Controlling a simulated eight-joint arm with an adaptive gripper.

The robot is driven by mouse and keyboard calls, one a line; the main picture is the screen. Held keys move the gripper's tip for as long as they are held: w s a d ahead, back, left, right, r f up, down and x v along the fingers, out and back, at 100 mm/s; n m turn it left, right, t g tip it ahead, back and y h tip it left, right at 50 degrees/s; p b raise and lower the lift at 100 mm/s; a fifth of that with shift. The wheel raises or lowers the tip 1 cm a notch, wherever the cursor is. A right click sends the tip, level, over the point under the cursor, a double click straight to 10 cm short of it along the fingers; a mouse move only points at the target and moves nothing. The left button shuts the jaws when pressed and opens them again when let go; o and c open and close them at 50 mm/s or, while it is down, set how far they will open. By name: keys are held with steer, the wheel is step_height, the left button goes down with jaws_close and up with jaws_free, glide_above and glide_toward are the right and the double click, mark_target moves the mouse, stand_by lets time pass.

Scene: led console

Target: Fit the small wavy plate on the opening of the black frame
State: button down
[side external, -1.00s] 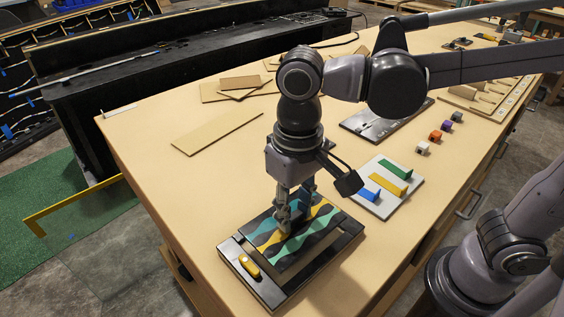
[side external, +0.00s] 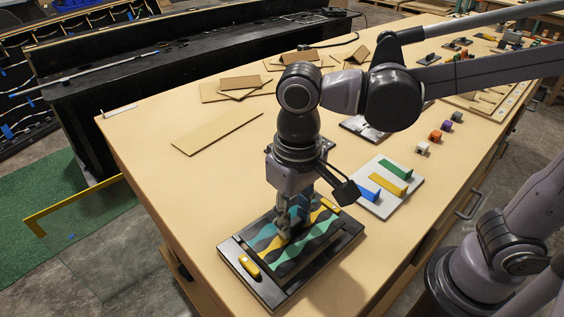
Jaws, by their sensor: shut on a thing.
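The small wavy plate (side external: 311,245), striped in teal, yellow and black, lies over the opening of the black frame (side external: 268,290) near the table's front edge. It looks about level with the frame and roughly lined up with its sides. Whether it is seated or slightly above cannot be told. The frame has a yellow handle (side external: 248,266) at its near left end and another (side external: 330,205) at its far right end. My gripper (side external: 284,236) points down and is shut on the plate near its middle. The fingers hide the grasped part.
A white board (side external: 375,208) with blue, yellow and green pieces lies right of the frame. Several small coloured blocks (side external: 434,136) stand beyond it. Flat brown panels (side external: 217,132) lie at the back. The table left of the frame is clear.

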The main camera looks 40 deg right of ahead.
steer(key=shift+f, duration=1.15)
stand_by(1.1)
steer(key=c, duration=0.9)
jaws_free()
step_height(320, 180, up, 12)
steer(key=w+d+f+t, duration=0.1)
steer(key=d+f, duration=0.1)
steer(key=d, duration=0.1)
steer(key=w+d+f+t, duration=0.1)
steer(key=d, duration=0.3)
steer(key=w+d+f+t+y, duration=0.1)
steer(key=d+f, duration=0.1)
steer(key=d, duration=0.1)
steer(key=shift+d+f, duration=0.3)
steer(key=shift+f, duration=0.05)
steer(key=d+f+t, duration=0.1)
steer(key=d+f, duration=0.1)
steer(key=d, duration=0.1)
steer(key=d+f+t, duration=0.1)
steer(key=d, duration=0.2)
steer(key=d+f+t+h, duration=0.1)
steer(key=d+f+t, duration=0.1)
steer(key=d, duration=0.1)
steer(key=shift+s+d+f, duration=0.1)
steer(key=shift+d+f, duration=0.2)
steer(key=shift+d, duration=0.1)
